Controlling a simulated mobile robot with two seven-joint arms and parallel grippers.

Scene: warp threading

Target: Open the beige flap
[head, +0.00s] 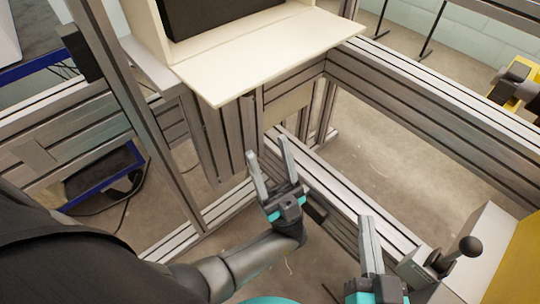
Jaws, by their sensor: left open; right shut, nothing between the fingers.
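The beige flap (265,58) is at the top centre of the head view. It lies folded down and roughly level, as a flat panel sticking out in front of a beige box with a dark opening (215,12). My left gripper (268,160) is open and empty, with its two fingers pointing up, below the flap and apart from it. My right gripper (367,222) is shut and empty at the lower right, further from the flap, beside a metal rail.
Metal profile rails (440,110) frame the space at right, and an upright post (140,105) stands at left. A black-knobbed lever (468,247) is at lower right near my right gripper. A blue-edged frame (105,178) shows at left. Bare floor shows between the rails.

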